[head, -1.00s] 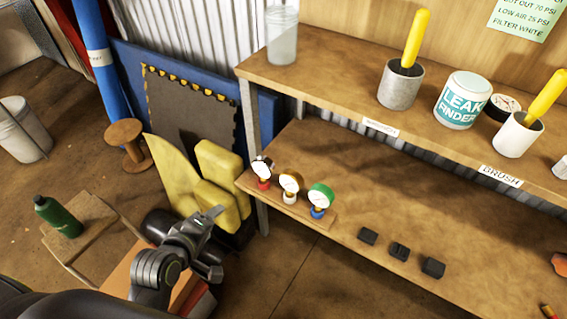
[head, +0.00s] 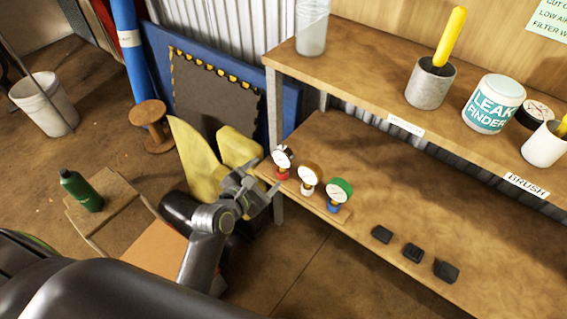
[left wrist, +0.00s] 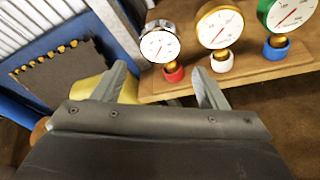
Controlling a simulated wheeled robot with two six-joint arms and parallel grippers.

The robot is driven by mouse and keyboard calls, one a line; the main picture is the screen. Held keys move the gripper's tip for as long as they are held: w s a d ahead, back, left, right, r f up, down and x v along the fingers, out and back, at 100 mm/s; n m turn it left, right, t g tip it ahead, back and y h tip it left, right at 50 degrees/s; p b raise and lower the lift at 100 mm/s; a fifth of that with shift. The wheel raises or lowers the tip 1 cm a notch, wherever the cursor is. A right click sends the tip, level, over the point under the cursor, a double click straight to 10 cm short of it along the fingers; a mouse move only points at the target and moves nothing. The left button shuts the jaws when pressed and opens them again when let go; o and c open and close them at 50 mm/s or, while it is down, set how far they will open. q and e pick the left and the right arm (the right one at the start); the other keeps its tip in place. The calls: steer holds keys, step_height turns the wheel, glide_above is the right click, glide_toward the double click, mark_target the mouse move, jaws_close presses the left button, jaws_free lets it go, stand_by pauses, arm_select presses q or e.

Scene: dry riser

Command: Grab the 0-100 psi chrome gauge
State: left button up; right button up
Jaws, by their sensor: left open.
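The chrome gauge (head: 282,157), with a white dial and a red base, stands at the left end of a small wooden strip on the lower shelf. It also shows in the left wrist view (left wrist: 159,43); its dial numbers are too small to read. To its right stand a brass-coloured gauge (head: 309,174) on a white base and a green gauge (head: 339,190) on a blue base. My left gripper (head: 263,184) is open and empty, just left of and in front of the chrome gauge. In the left wrist view its fingers (left wrist: 160,76) point toward that gauge, apart from it. My right gripper is not in view.
The upper shelf (head: 375,80) overhangs behind the gauges, with a leg (head: 274,115) to their left. Several black blocks (head: 412,252) lie on the lower shelf (head: 400,190) to the right. A yellow object (head: 200,160) stands behind my left gripper. The shelf right of the blocks is clear.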

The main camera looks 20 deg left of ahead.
mark_target(281, 160)
arm_select(q)
steer(key=b+x, duration=0.2)
steer(key=x, duration=0.6)
steer(key=b+x, duration=0.1)
steer(key=x, duration=0.1)
steer(key=b+x, duration=0.1)
steer(key=x, duration=0.1)
steer(key=shift+w+f, duration=0.2)
steer(key=shift+f, duration=0.2)
steer(key=shift+w+d, duration=0.1)
steer(key=shift+w, duration=0.2)
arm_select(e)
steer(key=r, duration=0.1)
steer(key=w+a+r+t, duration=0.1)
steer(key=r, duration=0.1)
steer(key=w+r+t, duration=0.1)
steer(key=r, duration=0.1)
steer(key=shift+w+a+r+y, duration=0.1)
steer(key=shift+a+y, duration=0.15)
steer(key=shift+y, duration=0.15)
arm_select(q)
steer(key=c, duration=0.8)
